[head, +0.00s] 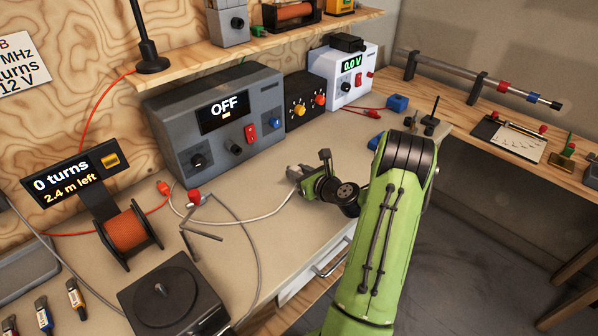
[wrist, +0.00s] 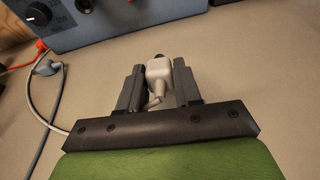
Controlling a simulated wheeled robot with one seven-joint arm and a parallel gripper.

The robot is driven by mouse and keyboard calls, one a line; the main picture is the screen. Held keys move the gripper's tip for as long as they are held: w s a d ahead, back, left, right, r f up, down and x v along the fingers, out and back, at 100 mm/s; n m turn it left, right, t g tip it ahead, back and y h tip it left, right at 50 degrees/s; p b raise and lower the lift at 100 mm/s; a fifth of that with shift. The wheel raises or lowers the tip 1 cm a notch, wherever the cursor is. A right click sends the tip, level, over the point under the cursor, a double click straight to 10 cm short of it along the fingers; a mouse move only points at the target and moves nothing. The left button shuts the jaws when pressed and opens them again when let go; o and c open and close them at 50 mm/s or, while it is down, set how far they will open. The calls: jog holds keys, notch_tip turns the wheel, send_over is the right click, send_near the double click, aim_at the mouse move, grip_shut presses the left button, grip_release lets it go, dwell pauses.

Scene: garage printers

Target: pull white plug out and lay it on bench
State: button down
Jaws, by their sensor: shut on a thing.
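The white plug (wrist: 159,76) sits between the two dark fingers of my gripper (wrist: 157,88) in the wrist view, with the fingers shut on its sides. Bench surface (wrist: 235,90) shows all around it, and no socket is visible at its tip. A small dark part shows at the plug's far end. In the head view my gripper (head: 296,174) is low over the bench (head: 325,150), in front of the grey power unit (head: 215,125). The plug is hard to make out there. A white cable (head: 245,221) runs left from my gripper. I cannot tell whether the plug touches the bench.
The grey unit's display reads OFF. A black box with knobs (head: 307,100) and a white meter (head: 343,75) stand to its right. A bent grey stand (head: 203,236), an orange wire spool (head: 125,230) and a dark square base (head: 172,298) lie left. Bench around my gripper is clear.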

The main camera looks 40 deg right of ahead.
jog(key=shift+f+b, duration=1.05)
jog(key=shift+f, duration=0.9)
jog(key=c, duration=0.7)
grip_release()
jog(key=shift+s, duration=0.1)
jog(key=p+v, duration=0.1)
jog(key=v, duration=1.4)
jog(key=shift+s+d+r, duration=0.1)
jog(key=shift+s+r, duration=0.15)
jog(key=shift+f, duration=0.1)
